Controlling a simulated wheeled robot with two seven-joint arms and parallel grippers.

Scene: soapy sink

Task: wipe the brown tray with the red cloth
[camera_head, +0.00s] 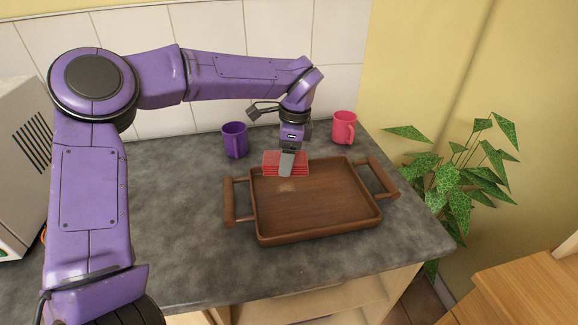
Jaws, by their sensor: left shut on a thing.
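The brown tray (325,205) is wooden with a handle at each end and lies on the grey counter. A pale smudge shows on its floor near the far left part. The red cloth (271,162) looks folded and is at the tray's far left rim. My left gripper (287,165) points down and is shut on the red cloth, with a finger in front of it. I cannot tell whether the cloth touches the tray floor. My right gripper is not in view.
A purple mug (235,140) stands behind the tray to the left, and a pink mug (343,128) behind it to the right. A microwave-like appliance (22,165) is at the far left. A green plant (455,180) stands beyond the counter's right edge. Counter left of the tray is clear.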

